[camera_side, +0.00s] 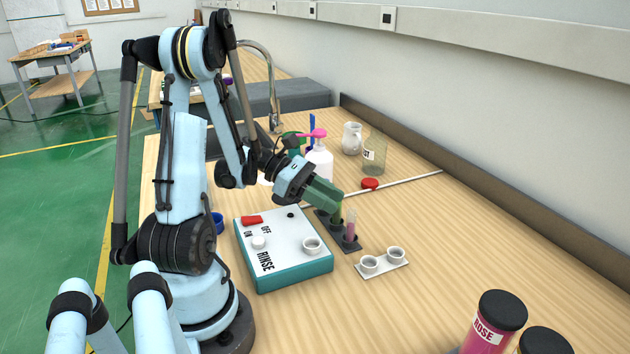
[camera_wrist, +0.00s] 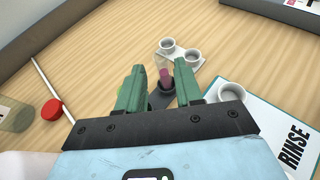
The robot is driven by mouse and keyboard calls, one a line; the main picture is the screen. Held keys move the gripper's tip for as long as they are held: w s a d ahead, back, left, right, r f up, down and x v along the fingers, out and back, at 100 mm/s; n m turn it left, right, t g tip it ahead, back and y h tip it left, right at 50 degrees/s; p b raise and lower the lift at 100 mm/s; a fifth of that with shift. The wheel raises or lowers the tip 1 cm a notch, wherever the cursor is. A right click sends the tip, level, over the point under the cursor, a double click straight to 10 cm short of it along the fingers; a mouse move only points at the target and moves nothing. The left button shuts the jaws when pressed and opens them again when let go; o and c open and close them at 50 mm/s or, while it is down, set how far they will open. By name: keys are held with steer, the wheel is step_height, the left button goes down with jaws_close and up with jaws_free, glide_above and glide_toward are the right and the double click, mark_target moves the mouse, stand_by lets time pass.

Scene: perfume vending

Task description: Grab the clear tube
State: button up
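My gripper (camera_side: 332,200) has green fingers and reaches down over a dark rack (camera_side: 349,243) in the side view. In the wrist view my gripper (camera_wrist: 159,65) is open, with a gap between its fingers. A clear-walled tube with pink content (camera_side: 350,225) stands upright in the rack. In the wrist view this pink tube (camera_wrist: 165,78) shows in the gap, beyond the fingers. A green-yellow tube (camera_side: 338,214) is at the fingertips in the side view, partly covered by them. I cannot make out an empty clear tube; the fingers may hide one.
A teal-edged RINSE box (camera_side: 290,280) stands left of the rack. A white holder (camera_side: 382,264) with two cups is in front. A pump bottle (camera_side: 319,160), glass beaker (camera_side: 375,150) and red cap (camera_side: 370,184) stand behind. A ROSE jar (camera_side: 490,330) is at the front right.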

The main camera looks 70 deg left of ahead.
mark_target(350, 210)
steer(key=x, duration=0.6)
jaws_close()
